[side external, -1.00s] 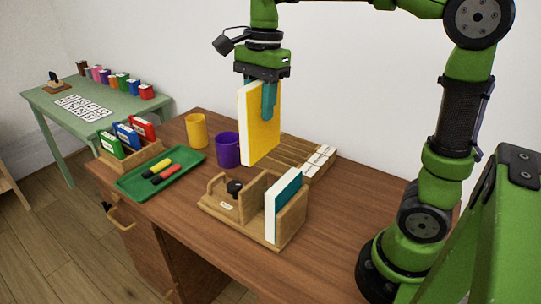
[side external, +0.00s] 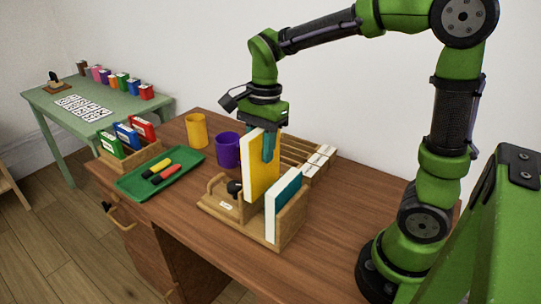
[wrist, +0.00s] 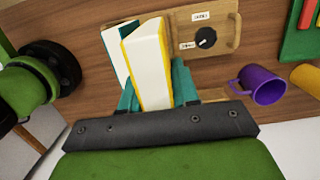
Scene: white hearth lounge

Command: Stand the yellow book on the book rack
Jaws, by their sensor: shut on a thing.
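My gripper (side external: 268,145) is shut on the yellow book (side external: 260,170) and holds it upright by its upper part. In the side view the book's lower end is down at the wooden book rack (side external: 217,205), behind a teal book (side external: 287,196) that stands at the rack's right end. I cannot tell whether the yellow book touches the rack's floor. In the wrist view the yellow book (wrist: 149,65) is between the teal fingers (wrist: 157,90), close beside the teal book (wrist: 119,40). A black knob (wrist: 206,38) shows on the rack.
A purple mug (side external: 228,150) and a yellow cup (side external: 196,131) stand behind the rack. A green tray (side external: 133,187) with markers lies to its left. A slotted wooden holder (side external: 316,165) is behind at right. The desk's right front is clear.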

